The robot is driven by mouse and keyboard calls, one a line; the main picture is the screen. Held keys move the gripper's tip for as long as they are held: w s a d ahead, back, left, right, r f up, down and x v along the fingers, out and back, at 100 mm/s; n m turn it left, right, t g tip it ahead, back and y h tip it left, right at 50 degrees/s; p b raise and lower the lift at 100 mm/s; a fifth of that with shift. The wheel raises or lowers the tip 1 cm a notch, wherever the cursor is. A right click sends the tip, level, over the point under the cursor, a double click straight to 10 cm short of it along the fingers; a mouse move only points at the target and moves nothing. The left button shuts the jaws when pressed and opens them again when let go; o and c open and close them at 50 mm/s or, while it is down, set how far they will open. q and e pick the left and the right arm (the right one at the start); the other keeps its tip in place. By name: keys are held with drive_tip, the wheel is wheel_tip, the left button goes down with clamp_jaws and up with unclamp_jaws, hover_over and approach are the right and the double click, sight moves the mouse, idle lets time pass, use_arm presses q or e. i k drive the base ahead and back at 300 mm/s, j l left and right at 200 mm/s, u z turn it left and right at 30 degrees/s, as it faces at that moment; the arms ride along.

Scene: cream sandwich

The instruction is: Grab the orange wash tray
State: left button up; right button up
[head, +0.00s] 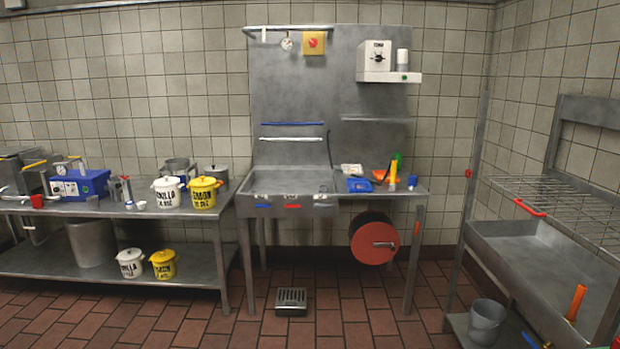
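No orange tray can be made out for certain in the head view. A small orange piece (380,174) lies at the back right of the steel sink table (420,188), partly hidden by an upright yellow object (393,172); its shape is too small to tell. Another orange object (576,303) stands tilted in the steel basin at the far right. Neither of my grippers is in view.
A blue tray-like object (359,185) lies on the sink table. A red hose reel (372,243) hangs below. A left bench (130,208) holds buckets and a blue box (80,185). A grey bucket (487,318) stands right.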

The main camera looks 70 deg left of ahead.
sight(378, 174)
drive_tip(key=u, duration=2.05)
